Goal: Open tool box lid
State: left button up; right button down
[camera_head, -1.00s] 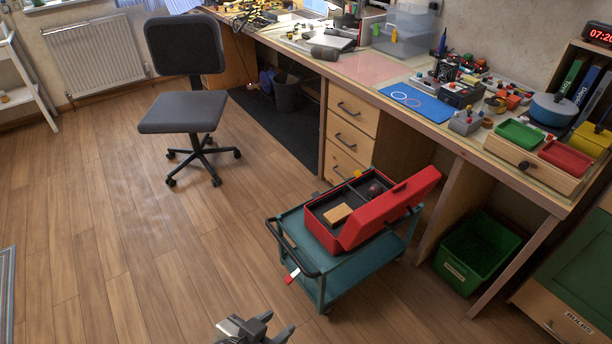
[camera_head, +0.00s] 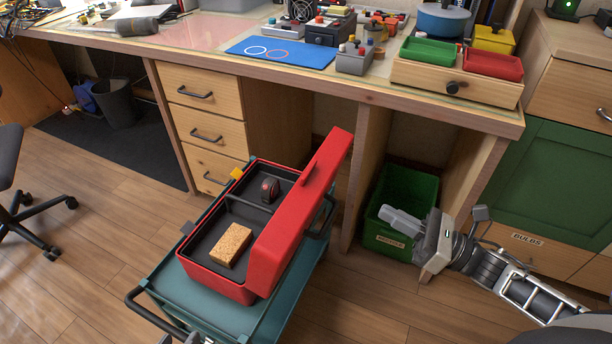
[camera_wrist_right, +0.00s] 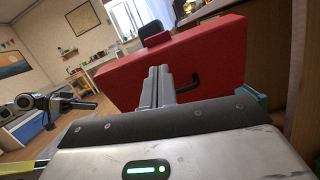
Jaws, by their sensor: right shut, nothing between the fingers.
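The red tool box (camera_head: 222,285) stands on a teal cart (camera_head: 170,285). Its red lid (camera_head: 290,230) is open, standing tilted along the box's right side. Inside lie a sponge-like tan block (camera_head: 231,245) and a red-and-black tape measure (camera_head: 269,189). My right gripper (camera_head: 386,213) is shut and empty, right of the lid, pointing toward it with a gap between. In the right wrist view, its fingers (camera_wrist_right: 158,82) show in front of the red lid (camera_wrist_right: 120,75) with its dark handle (camera_wrist_right: 209,80). Only a sliver of my left gripper (camera_head: 194,339) shows at the bottom edge.
A green crate (camera_head: 385,240) sits on the floor under the workbench (camera_head: 330,85), behind my right gripper. Wooden drawers (camera_head: 205,125) are behind the cart. An office chair (camera_head: 15,180) is at the far left. The floor left of the cart is clear.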

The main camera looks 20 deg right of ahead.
jog(key=n, duration=0.2)
pick_arm(q)
jog(key=shift+w+d+b, duration=0.3)
jog(key=shift+w+b, duration=0.2)
pick_arm(e)
jog(key=y, duration=0.1)
send_near(311, 171)
jog(key=shift+g, duration=0.3)
jog(key=x, duration=0.6)
jog(key=shift+w+f, duration=0.1)
jog(key=shift+w, duration=0.45)
